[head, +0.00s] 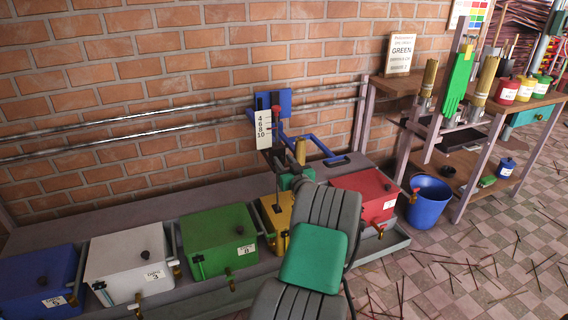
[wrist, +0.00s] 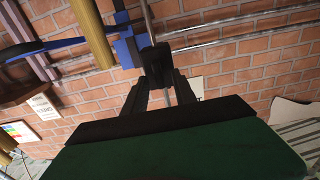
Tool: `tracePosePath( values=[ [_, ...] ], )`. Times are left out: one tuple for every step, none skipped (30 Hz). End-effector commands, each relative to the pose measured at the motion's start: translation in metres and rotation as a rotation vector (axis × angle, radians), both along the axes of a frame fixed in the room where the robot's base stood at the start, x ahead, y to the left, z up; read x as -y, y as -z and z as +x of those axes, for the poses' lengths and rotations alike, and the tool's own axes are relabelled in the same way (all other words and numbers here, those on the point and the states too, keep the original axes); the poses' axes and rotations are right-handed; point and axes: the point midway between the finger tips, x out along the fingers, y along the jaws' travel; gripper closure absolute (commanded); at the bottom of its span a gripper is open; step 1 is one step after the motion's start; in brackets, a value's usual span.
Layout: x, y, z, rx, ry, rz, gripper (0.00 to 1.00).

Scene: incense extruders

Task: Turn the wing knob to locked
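In the wrist view, a black knob-like part (wrist: 154,57) shows just beyond my fingertips; I take it for the wing knob, though its wings and lock marking cannot be made out. A blue frame (wrist: 126,48) is beside it. My gripper (wrist: 160,80) points at this part, with a gap between the dark fingers lower down. Whether the fingertips touch or grip it is unclear. In the head view, the blue frame (head: 327,148) stands above the yellow box (head: 272,222), with a brass cylinder (head: 300,151) in it. My arm hides part of the yellow box.
Blue (head: 38,282), white (head: 128,262), green (head: 217,240) and red (head: 365,194) boxes stand in the same row. A red-topped rod (head: 276,112) rises beside the numbered scale (head: 263,129). Metal rails (head: 130,118) run along the brick wall. A blue bucket (head: 429,202) stands at right.

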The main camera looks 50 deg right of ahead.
Motion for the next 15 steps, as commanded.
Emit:
tracePosePath(
  values=[
    [-0.0001, 0.0, 0.0, 0.0, 0.0, 0.0, 0.67],
    [-0.0002, 0.0, -0.0001, 0.0, 0.0, 0.0, 0.68],
    [-0.0002, 0.0, -0.0001, 0.0, 0.0, 0.0, 0.71],
    [-0.0002, 0.0, -0.0001, 0.0, 0.0, 0.0, 0.74],
    [-0.0003, 0.0, -0.0001, 0.0, 0.0, 0.0, 0.76],
    [-0.0003, 0.0, -0.0002, 0.0, 0.0, 0.0, 0.8],
    [-0.0004, 0.0, -0.0001, 0.0, 0.0, 0.0, 0.82],
    [-0.0004, 0.0, -0.0001, 0.0, 0.0, 0.0, 0.84],
    [-0.0004, 0.0, -0.0001, -0.001, 0.0, 0.001, 0.88],
    [-0.0004, 0.0, -0.0001, -0.001, 0.0, 0.001, 0.9],
    [-0.0004, 0.0, -0.0001, -0.001, -0.001, 0.001, 0.93],
    [-0.0004, 0.0, -0.0001, -0.001, -0.001, 0.001, 0.96],
    [-0.0005, 0.0, -0.0001, -0.001, -0.001, 0.001, 0.98],
    [-0.0005, 0.0, -0.0001, -0.001, -0.001, 0.001, 1.0],
    [-0.0005, 0.0, -0.0001, -0.001, -0.001, 0.001, 1.0]
  ],
)
